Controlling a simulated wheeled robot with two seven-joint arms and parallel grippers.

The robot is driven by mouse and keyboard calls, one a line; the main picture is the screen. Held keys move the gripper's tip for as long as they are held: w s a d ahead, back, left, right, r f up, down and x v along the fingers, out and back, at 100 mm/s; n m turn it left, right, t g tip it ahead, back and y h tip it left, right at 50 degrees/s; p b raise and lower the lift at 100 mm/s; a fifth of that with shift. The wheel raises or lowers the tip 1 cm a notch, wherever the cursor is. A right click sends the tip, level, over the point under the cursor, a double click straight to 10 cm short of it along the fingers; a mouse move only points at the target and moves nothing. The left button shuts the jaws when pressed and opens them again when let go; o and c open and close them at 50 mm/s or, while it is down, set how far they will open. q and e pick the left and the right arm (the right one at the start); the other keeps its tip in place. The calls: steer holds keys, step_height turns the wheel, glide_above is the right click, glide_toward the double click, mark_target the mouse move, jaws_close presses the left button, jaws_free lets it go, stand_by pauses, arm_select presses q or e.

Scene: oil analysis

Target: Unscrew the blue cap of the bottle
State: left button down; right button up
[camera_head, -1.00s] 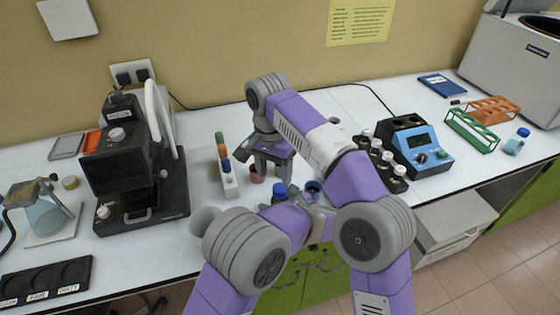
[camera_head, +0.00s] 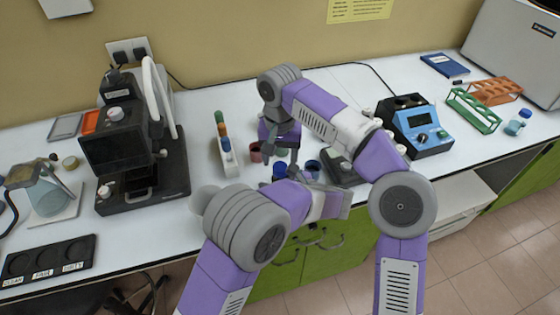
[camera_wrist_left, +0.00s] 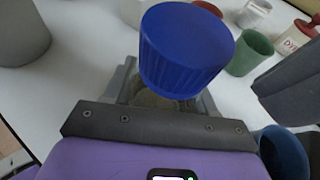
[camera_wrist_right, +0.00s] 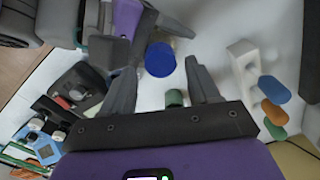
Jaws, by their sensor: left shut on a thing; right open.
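The blue cap (camera_head: 280,169) sits on top of the bottle, mostly hidden by my arms in the head view. In the left wrist view the cap (camera_wrist_left: 185,50) is large and stands above my left gripper (camera_wrist_left: 165,98), which is shut on the bottle below it; the bottle body is mostly hidden.
A white rack (camera_head: 230,163) with coloured caps is to the left, beside a black instrument (camera_head: 125,150). A blue device (camera_head: 420,130) stands to the right.

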mark_target(280, 180)
steer(key=shift+f, duration=1.2)
steer(key=c, duration=1.1)
steer(key=shift+o, duration=0.2)
steer(key=n, duration=0.3)
steer(key=shift+n, duration=0.4)
steer(key=n, duration=0.8)
steer(key=shift+r+n, duration=0.1)
steer(key=shift+n, duration=0.3)
steer(key=n, duration=0.4)
steer(key=shift+n, duration=0.3)
steer(key=o, duration=1.2)
steer(key=shift+c, duration=0.2)
